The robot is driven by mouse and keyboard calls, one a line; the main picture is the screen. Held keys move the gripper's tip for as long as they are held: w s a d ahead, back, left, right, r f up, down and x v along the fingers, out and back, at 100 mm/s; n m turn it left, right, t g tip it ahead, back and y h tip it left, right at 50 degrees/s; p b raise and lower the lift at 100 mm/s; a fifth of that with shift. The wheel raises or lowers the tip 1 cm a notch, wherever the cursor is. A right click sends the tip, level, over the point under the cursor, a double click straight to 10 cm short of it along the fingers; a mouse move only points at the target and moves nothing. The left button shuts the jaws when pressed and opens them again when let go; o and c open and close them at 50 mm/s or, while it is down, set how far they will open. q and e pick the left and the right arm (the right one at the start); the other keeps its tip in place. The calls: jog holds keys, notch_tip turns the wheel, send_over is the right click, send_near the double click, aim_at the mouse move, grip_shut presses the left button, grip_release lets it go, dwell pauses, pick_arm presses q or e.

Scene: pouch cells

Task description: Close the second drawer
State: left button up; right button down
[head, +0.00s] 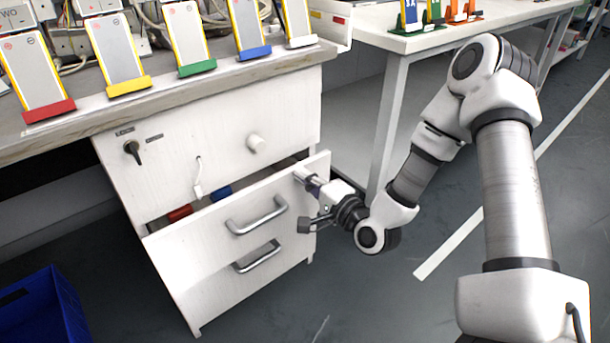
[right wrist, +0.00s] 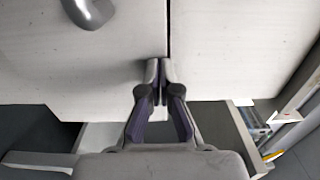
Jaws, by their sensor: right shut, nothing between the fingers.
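The second drawer (head: 195,240) of the white cabinet is pulled part way out, its front standing clear of the cabinet and a curved metal handle (head: 257,215) on it. Red (head: 180,212) and blue (head: 221,192) things show inside. My right gripper (head: 302,178) is shut and empty, its tips at the upper right end of the drawer front. In the right wrist view the closed fingertips (right wrist: 160,66) are against or very near a white panel; I cannot tell if they touch. My left gripper is not in view.
A lower drawer handle (head: 257,257) is below. A blue bin (head: 60,300) stands at the lower left. A table leg (head: 388,130) is behind my right arm.

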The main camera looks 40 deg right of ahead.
jog(key=shift+w+a+b, duration=0.1)
jog(key=shift+w+b, duration=0.3)
jog(key=shift+w, duration=0.8)
jog(key=shift+s, duration=0.1)
